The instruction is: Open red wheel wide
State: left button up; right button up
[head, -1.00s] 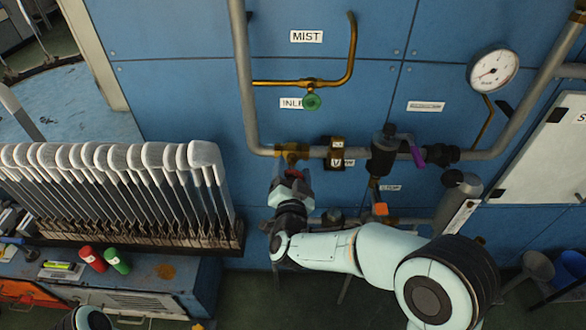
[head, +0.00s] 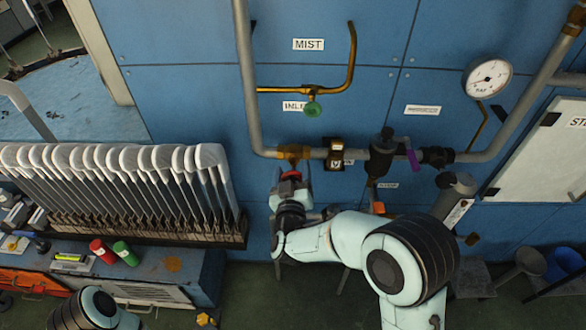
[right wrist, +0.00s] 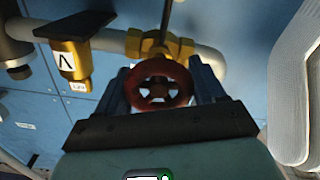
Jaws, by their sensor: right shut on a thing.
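The red wheel (right wrist: 157,68) sits below a brass valve body (right wrist: 160,45) on the grey pipe in the right wrist view. In the head view the red wheel (head: 291,175) shows only as a small patch of red under the brass valve (head: 292,152). My right gripper (right wrist: 158,88) is shut on the wheel, with one dark finger on each side of its rim. In the head view my right gripper (head: 290,187) reaches up to it from below. My left gripper is out of view; only part of my left arm shows at the bottom left.
A green knob (head: 313,109) is above the valve and a purple lever (head: 413,160) is to its right. A gauge (head: 487,78) hangs at upper right. A rack of pale sock boards (head: 190,175) stands close to the left of my right gripper.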

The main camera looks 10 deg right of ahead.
jog(key=n+p, duration=0.2)
jog(key=n, duration=0.2)
jog(key=shift+a+n, duration=0.15)
jog(key=shift+n, duration=0.15)
jog(key=n+p, duration=0.2)
jog(key=n, duration=0.2)
jog(key=shift+w+n, duration=0.1)
jog(key=shift+n, duration=0.2)
jog(key=n+p, duration=0.2)
jog(key=n, duration=0.3)
jog(key=shift+f, duration=0.1)
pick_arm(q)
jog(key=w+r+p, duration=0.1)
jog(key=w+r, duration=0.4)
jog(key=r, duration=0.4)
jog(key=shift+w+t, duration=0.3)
pick_arm(e)
jog(key=shift+f+n, duration=0.15)
jog(key=shift+n, duration=0.85)
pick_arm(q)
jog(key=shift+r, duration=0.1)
pick_arm(e)
jog(key=o, duration=1)
jog(key=shift+c, duration=0.2)
